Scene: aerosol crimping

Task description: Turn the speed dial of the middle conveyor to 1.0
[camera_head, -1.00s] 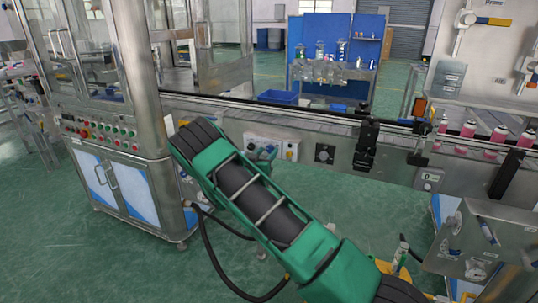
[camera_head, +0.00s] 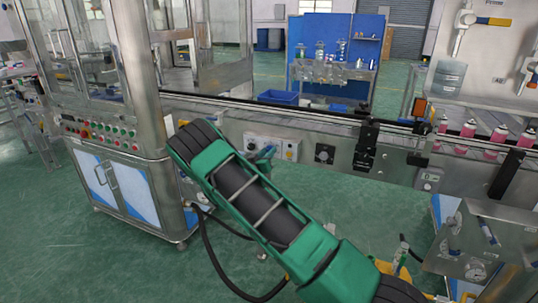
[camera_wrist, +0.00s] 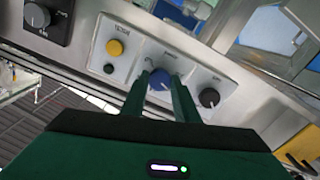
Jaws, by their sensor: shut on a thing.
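In the wrist view, a grey control panel (camera_wrist: 130,68) on the conveyor side holds a blue dial (camera_wrist: 159,80) in its middle. My gripper (camera_wrist: 159,88) is shut on the blue dial, with a green finger on either side of it. The dial's pointer and scale are too small and partly covered, so its setting cannot be read. In the head view the panel (camera_head: 271,145) sits on the conveyor's front face, and my gripper (camera_head: 264,157) is small against it, partly behind my green arm.
The panel also has a yellow button (camera_wrist: 115,47) and a black knob (camera_wrist: 209,97). A separate black dial (camera_wrist: 37,15) is at the upper left of the wrist view. A steel cabinet (camera_head: 125,185) stands left of my arm. Pink-filled bottles (camera_head: 468,129) stand on the conveyor at right.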

